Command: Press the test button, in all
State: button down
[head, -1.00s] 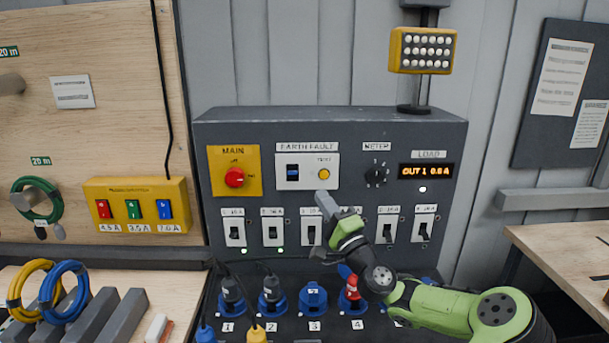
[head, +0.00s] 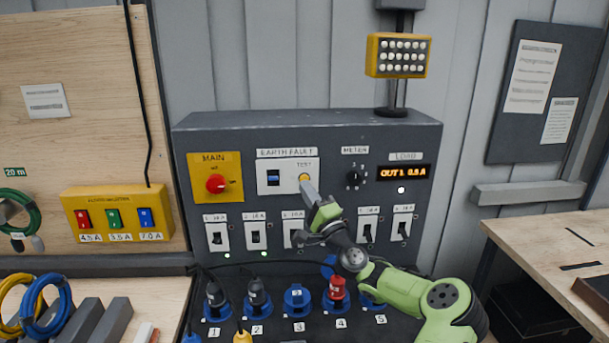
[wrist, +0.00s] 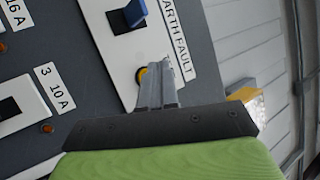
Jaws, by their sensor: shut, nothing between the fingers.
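The yellow test button (head: 305,178) sits on the white earth fault plate (head: 287,188), right of a blue switch (head: 273,177). My gripper (head: 308,187) is shut and empty, its tips right at the button's lower edge in the head view. In the wrist view, the shut fingers (wrist: 156,82) cover most of the button (wrist: 141,74), and a yellow sliver shows beside the tips. I cannot tell whether the tips touch it or whether it is pushed in.
A red main knob (head: 216,184) is left of the plate and a meter dial (head: 354,177) right of it. A display (head: 403,173) reads OUT 1. Breaker switches (head: 256,236) line the row below, with sockets (head: 297,298) under them.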

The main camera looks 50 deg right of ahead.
jog(key=shift+w+d, duration=0.55)
jog(key=shift+w, duration=0.1)
jog(key=shift+w+d, duration=0.1)
dwell(1.5)
jog(key=shift+w+d, duration=0.2)
jog(key=shift+w, duration=0.05)
jog(key=shift+w+d+p, duration=0.2)
jog(key=shift+w+p, duration=0.05)
jog(key=shift+p, duration=0.05)
dwell(0.6)
jog(key=shift+s+a+b, duration=0.4)
jog(key=shift+s+a, duration=0.05)
jog(key=shift+s, duration=0.15)
jog(key=shift+f, duration=0.1)
jog(key=shift+s+a+b, duration=1.2)
jog(key=shift+s+a, duration=0.45)
jog(key=shift+s, duration=0.25)
